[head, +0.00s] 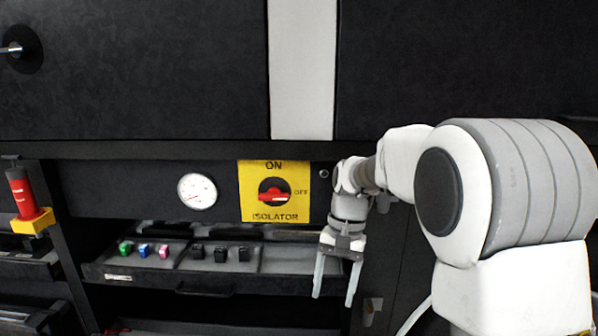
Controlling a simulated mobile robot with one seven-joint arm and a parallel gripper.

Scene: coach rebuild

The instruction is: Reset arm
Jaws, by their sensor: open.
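My gripper (335,279) hangs at the centre right in the head view with its two pale fingers pointing down. The fingers are apart and nothing shows between them. My white and grey arm reaches in from the right side. The gripper is in front of the dark cabinet, to the right of the open drawer's small items and below the yellow isolator panel.
A yellow isolator panel (250,210) with a red rotary switch (274,196) is left of my wrist. A white gauge (197,191) sits further left. A drawer (120,273) holds several small coloured and black pieces.

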